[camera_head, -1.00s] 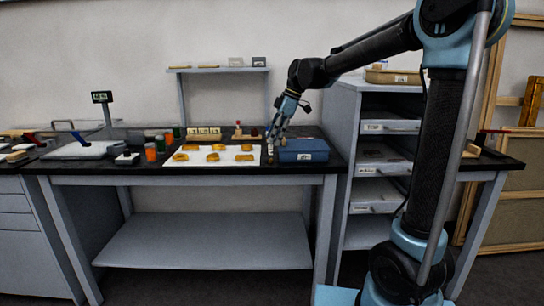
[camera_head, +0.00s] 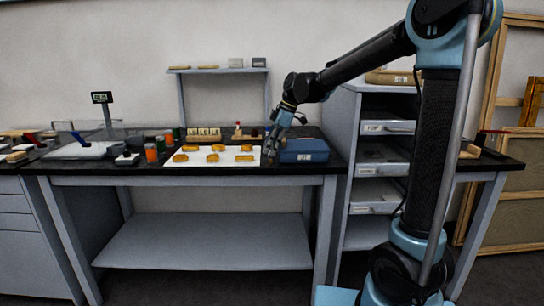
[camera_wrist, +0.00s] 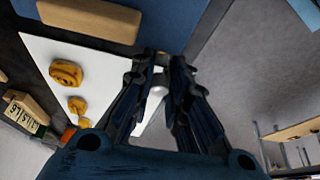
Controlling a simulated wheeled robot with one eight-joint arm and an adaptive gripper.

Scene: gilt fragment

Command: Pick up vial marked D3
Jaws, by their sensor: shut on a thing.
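My gripper (camera_head: 269,157) is low at the right edge of the white sheet (camera_head: 200,164), beside the blue box. In the wrist view my gripper (camera_wrist: 160,75) has its fingers close together around a small pale thing (camera_wrist: 157,91). It looks like a vial, but the fingers hide most of it and no D3 marking can be read. I cannot tell whether it still touches the bench. The two small rows of orange-brown gilt pieces (camera_head: 213,158) lie on the sheet to the left.
The blue box (camera_head: 304,151) stands just right of my gripper. A labelled wooden block (camera_head: 204,132) and orange jars (camera_head: 151,153) are at the sheet's back and left. A drawer cabinet (camera_head: 346,118) rises to the right. The bench's front edge is close.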

